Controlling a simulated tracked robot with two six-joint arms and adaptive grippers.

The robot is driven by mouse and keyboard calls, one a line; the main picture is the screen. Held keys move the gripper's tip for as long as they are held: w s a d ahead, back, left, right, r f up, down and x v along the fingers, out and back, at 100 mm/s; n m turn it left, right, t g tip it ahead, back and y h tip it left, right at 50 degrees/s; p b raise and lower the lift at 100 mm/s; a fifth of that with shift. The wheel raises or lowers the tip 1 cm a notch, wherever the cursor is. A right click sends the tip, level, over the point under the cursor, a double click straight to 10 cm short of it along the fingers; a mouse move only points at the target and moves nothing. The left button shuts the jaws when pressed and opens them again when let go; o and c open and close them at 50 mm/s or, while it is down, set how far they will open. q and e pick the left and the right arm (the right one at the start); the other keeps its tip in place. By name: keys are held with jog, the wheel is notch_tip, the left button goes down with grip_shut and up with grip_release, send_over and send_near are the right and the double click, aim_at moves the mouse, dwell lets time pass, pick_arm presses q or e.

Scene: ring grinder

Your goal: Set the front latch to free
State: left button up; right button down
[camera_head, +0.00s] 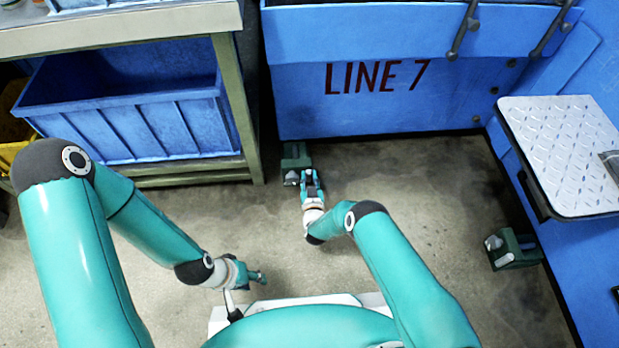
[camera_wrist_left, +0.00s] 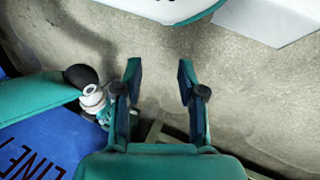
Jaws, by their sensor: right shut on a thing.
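A dark green latch (camera_head: 295,163) with a pale grey lever end sits on the floor at the lower left corner of the LINE 7 panel. My right gripper (camera_head: 311,178) is right beside it and shut on a part of it, apparently its lever. The fingers and arm hide some of the latch, so I cannot tell the lever's setting. My left gripper (camera_head: 260,277) is low over the floor, away from the latch. In the left wrist view its two fingers (camera_wrist_left: 159,78) are apart with nothing between them.
A second green latch (camera_head: 514,250) is on the floor at the right, by the blue machine's side. A silver tread plate (camera_head: 565,150) juts out above it. A bench with a blue bin (camera_head: 130,110) stands at the left. The middle floor is clear.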

pick_arm(q)
notch_tip(320, 180, down, 4)
jog(key=shift+r+b, duration=0.2)
jog(key=shift+b, duration=0.95)
pick_arm(e)
jog(key=shift+s+f+t, duration=0.4)
jog(key=shift+s+t, duration=0.15)
jog(key=shift+t, duration=0.55)
